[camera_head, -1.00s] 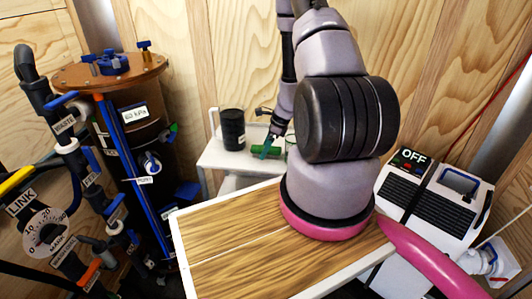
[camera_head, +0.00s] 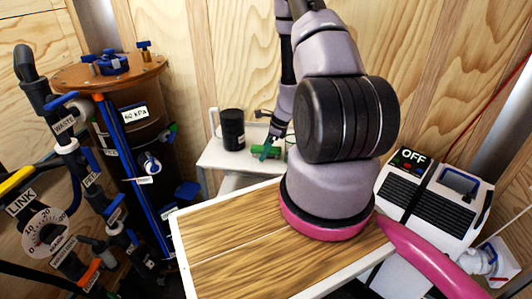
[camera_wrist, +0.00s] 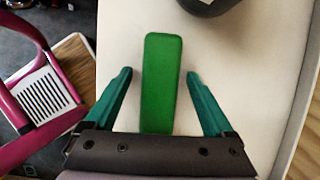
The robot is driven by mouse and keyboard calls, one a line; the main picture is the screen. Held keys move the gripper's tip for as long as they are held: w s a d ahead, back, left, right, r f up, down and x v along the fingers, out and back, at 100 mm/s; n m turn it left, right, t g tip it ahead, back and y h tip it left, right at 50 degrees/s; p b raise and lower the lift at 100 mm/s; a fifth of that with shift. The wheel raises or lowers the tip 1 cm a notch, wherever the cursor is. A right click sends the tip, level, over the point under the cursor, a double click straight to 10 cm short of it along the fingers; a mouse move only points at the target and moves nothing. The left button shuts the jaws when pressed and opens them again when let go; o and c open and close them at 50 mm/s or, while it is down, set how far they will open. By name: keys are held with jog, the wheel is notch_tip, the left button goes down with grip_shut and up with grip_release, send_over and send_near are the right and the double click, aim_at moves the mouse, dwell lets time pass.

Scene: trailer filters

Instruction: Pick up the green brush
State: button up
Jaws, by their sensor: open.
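The green brush shows in the wrist view as a long green block (camera_wrist: 161,84) lying on a white surface. My gripper (camera_wrist: 160,80) is open, with one teal finger on each side of the green block and a gap on both sides. The near end of the block reaches close to the gripper's dark palm. In the head view my gripper (camera_head: 268,151) is small at the white shelf, and a green piece (camera_head: 276,143) shows beside it. Bristles cannot be made out.
A black canister (camera_head: 232,130) stands on the white shelf (camera_head: 222,157), left of my gripper; its base also shows at the top of the wrist view (camera_wrist: 208,5). The shelf has a raised edge (camera_wrist: 302,95) on the right. A wooden-topped table (camera_head: 225,235) stands in front.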

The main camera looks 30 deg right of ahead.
grip_shut()
